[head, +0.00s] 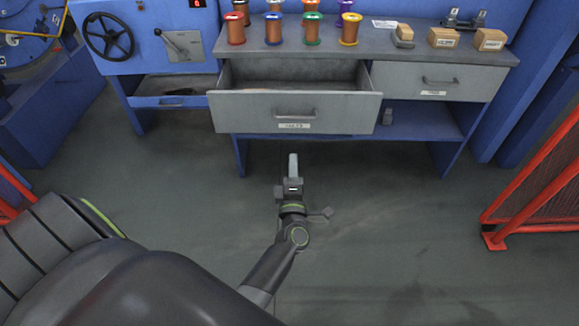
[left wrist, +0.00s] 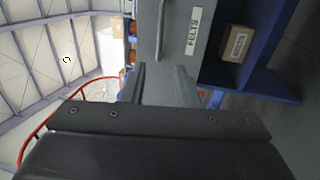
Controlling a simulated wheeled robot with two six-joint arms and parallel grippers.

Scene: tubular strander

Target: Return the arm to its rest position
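My left arm reaches forward from the bottom of the head view. Its gripper (head: 293,165) is over the floor in front of the workbench (head: 355,42), just below the pulled-out left drawer (head: 250,112) in the picture. In the left wrist view the two fingers of the gripper (left wrist: 163,84) stand apart with nothing between them. The drawer front (left wrist: 172,45), its label reading FELTS, shows sideways beyond the fingers. The gripper looks clear of the drawer handle (head: 295,113). My right gripper is not in view.
Several coloured spools (head: 273,32) and small boxes (head: 444,38) stand on the bench top. The right drawer (head: 438,82) is shut. A blue machine with a black handwheel (head: 108,37) is at left. A red mesh barrier (head: 540,180) stands at right. The floor between is clear.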

